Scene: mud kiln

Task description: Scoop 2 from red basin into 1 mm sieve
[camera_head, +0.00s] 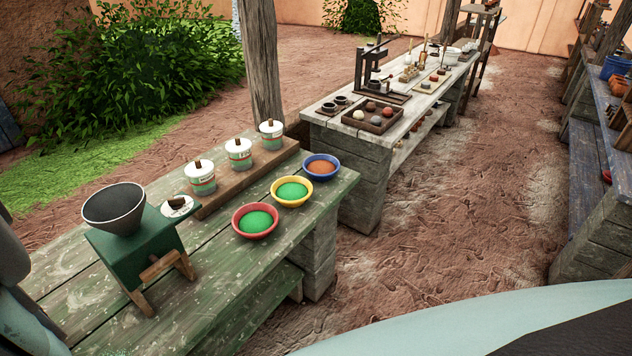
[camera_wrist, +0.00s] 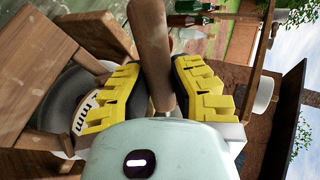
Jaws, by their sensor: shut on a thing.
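My gripper (camera_wrist: 160,85) has yellow ribbed fingers shut on a brown wooden handle (camera_wrist: 150,38) in the wrist view. The handle's tool end is not visible. The red basin (camera_head: 237,229) stands on the green table in the head view, with green material (camera_head: 255,221) in it. Left of my gripper in the wrist view is a round grey thing (camera_wrist: 64,92), partly hidden by my left finger, with a pale label ending in "mm". It may be a sieve; its number cannot be read. My gripper does not show in the head view.
A yellow basin (camera_head: 279,201) and a blue basin (camera_head: 308,174) stand behind the red basin. Several lidded jars (camera_head: 201,182) line a board beside them. A dark bowl (camera_head: 112,213) on a green stand is at left. Wooden boards (camera_wrist: 38,60) lie close to my gripper.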

